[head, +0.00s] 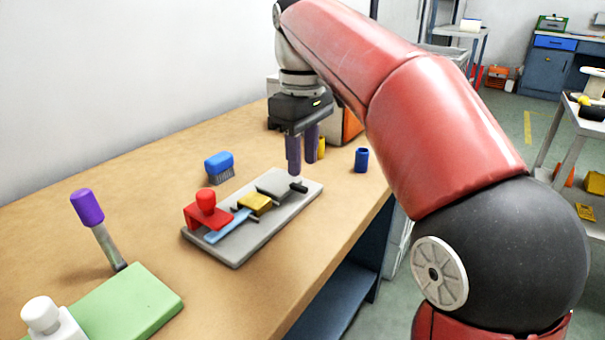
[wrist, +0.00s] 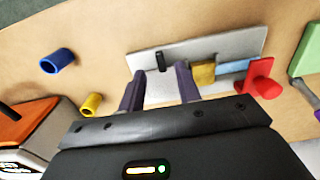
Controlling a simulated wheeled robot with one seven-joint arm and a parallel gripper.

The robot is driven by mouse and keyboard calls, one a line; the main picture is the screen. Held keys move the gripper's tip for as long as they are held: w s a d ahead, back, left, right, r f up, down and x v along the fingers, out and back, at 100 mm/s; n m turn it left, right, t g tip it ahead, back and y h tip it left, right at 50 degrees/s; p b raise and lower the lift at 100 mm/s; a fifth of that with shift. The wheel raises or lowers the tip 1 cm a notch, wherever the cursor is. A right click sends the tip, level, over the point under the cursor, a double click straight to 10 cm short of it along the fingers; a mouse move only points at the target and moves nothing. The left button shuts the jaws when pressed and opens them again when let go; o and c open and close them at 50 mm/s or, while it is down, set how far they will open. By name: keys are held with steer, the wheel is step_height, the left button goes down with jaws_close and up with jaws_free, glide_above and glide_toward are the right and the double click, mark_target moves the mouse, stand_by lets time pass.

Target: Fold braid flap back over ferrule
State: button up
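A light grey board (head: 237,250) lies on the bench; it also shows in the wrist view (wrist: 225,46). On it a red clamp-like piece (head: 207,212) stands at one end over a blue strip (head: 228,227). A yellow block (head: 255,204), probably the ferrule, sits mid-board. My gripper (head: 302,166) hangs above that end, purple fingers pointing down, open. In the wrist view its fingers (wrist: 160,69) stand apart around the tab's line of sight. I see no contact.
A blue brush (head: 219,167) lies behind the board. A blue cup (head: 361,160) and a yellow cup (wrist: 91,104) stand beyond my gripper, near an orange-fronted box (head: 352,124). A purple-handled tool (head: 94,222) and green block (head: 130,300) are at lower left.

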mark_target(303, 187)
steer(key=shift+f+b, duration=0.35)
steer(key=shift+f, duration=1.9)
steer(key=shift+c, duration=0.4)
jaws_close()
